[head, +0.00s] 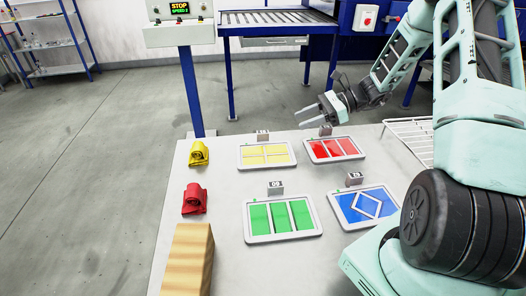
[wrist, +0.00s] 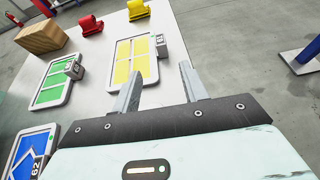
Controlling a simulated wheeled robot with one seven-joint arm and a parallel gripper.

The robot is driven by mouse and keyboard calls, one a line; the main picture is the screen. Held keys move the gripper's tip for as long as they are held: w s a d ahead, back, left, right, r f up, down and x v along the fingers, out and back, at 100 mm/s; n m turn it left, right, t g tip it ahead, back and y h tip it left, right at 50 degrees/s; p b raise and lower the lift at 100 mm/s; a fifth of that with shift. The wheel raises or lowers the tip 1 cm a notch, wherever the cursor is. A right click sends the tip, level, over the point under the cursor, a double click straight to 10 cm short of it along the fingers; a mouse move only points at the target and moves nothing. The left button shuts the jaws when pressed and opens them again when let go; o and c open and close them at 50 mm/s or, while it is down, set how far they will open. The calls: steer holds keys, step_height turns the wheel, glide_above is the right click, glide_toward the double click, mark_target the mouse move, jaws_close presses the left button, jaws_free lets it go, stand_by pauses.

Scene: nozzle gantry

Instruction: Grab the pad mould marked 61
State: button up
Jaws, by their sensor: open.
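Four pad moulds lie on the pale table (head: 225,235): yellow (head: 255,158), red (head: 335,149), green (head: 282,217) and blue (head: 383,203). Each has a small grey numbered block at its far edge in the head view. I cannot read 61 on any of them; the number by the blue mould in the wrist view (wrist: 22,150) looks like 62. The yellow (wrist: 123,62) and green (wrist: 52,90) moulds also show there; the red one does not. My gripper (head: 299,118) is open and empty, above the table's far side; its fingers (wrist: 160,76) are spread apart.
A yellow clamp-like part (head: 198,153), a red one (head: 194,199) and a wooden block (head: 188,262) stand along the table's left side. A white wire rack (head: 412,135) lies at the right. A control post (head: 190,90) and roller conveyor (head: 275,18) stand behind.

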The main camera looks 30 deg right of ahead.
mark_target(265, 149)
steer(key=x, duration=0.7)
steer(key=shift+p, duration=0.3)
steer(key=p+x, duration=0.1)
steer(key=x, duration=0.4)
steer(key=shift+w, duration=0.1)
jaws_close()
